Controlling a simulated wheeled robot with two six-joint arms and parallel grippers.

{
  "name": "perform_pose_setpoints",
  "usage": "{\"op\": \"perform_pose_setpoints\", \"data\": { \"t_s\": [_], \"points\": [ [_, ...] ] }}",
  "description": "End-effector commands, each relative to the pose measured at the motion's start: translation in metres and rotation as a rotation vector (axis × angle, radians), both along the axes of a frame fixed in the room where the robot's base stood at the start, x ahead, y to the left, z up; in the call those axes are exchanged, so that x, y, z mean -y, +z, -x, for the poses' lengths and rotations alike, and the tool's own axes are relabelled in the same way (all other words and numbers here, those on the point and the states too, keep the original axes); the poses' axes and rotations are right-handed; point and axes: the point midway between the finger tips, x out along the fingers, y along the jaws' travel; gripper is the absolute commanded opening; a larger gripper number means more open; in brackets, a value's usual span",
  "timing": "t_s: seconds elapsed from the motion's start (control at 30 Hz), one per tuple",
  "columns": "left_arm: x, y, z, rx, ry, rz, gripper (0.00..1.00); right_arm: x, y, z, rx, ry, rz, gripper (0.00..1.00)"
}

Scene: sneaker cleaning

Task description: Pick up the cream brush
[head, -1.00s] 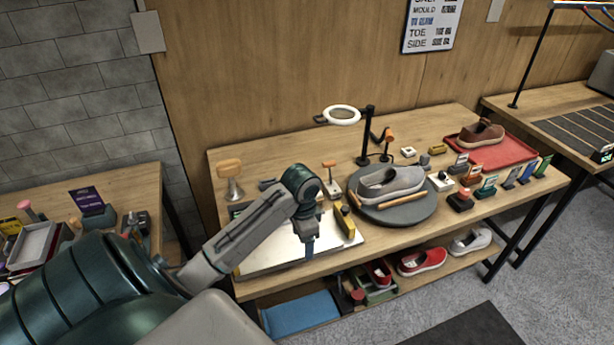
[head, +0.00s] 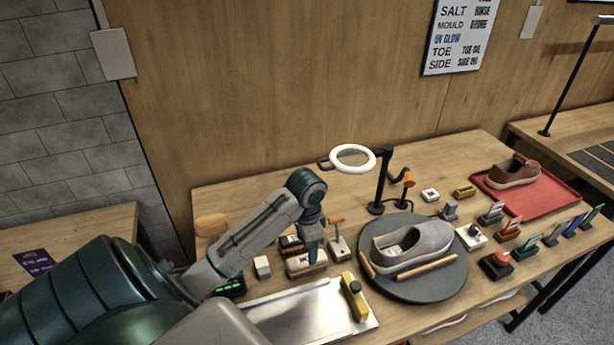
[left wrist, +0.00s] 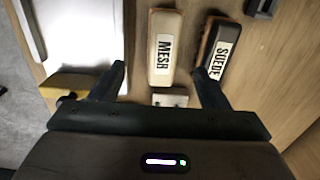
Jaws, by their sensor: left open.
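The cream brush (head: 308,267), labelled MESH, lies on the workbench just behind the metal tray; the left arm partly covers it. In the left wrist view, the cream brush (left wrist: 165,48) lies lengthwise, ahead of and between the two fingers. My left gripper (head: 312,262) points down over the brush in the head view. In the left wrist view, the left gripper (left wrist: 161,80) is open with nothing between its fingers. I cannot tell its exact height above the brush. My right gripper is not in view.
A dark brush labelled SUEDE (left wrist: 217,50) lies close beside the cream one. A metal tray (head: 290,315) with a yellow-handled tool (head: 354,297) lies in front. An orange-handled tool (head: 340,246) and a turntable (head: 440,285) bearing a grey shoe (head: 412,245) stand to the right.

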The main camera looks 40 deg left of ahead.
Motion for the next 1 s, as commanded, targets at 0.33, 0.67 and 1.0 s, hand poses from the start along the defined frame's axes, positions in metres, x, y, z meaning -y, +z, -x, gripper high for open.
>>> {"op": "perform_pose_setpoints", "data": {
  "t_s": [0.33, 0.67, 1.0],
  "points": [
    [0.0, -0.041, 0.0, -0.003, 0.002, 0.002, 0.69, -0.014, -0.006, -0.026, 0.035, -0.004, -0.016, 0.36],
    [-0.001, -0.084, -0.002, -0.001, 0.001, 0.0, 0.69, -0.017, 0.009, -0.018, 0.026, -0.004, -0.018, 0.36],
    [-0.002, -0.086, -0.003, 0.0, 0.0, -0.001, 0.51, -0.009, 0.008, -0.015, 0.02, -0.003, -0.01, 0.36]
  ]
}}
